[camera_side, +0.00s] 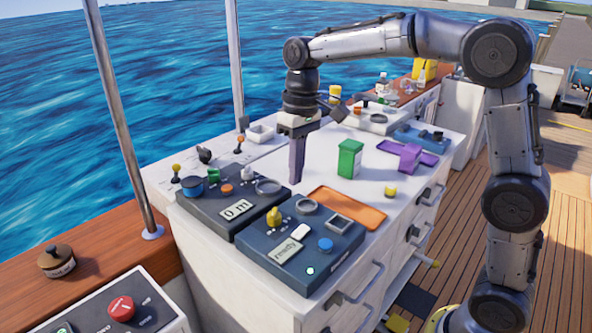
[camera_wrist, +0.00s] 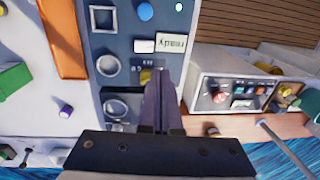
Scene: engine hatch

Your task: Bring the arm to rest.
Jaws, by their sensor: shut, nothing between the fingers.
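My gripper (camera_side: 296,180) points straight down above the white cabinet top (camera_side: 330,178). In the side view its fingers are together with nothing between them, behind the two dark control panels. In the wrist view my gripper (camera_wrist: 160,75) shows as one closed dark wedge over the panel with the "ready" label. That panel (camera_side: 300,243) carries a yellow knob (camera_side: 274,216), a blue button (camera_side: 325,244) and a lit round light (camera_side: 310,271). The other dark panel (camera_side: 232,200) has a display and a round ring. Whether the fingertips touch the top cannot be told.
Metal posts (camera_side: 122,115) rise at the left. Drawer handles (camera_side: 362,282) stick out in front. Space above the top is open.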

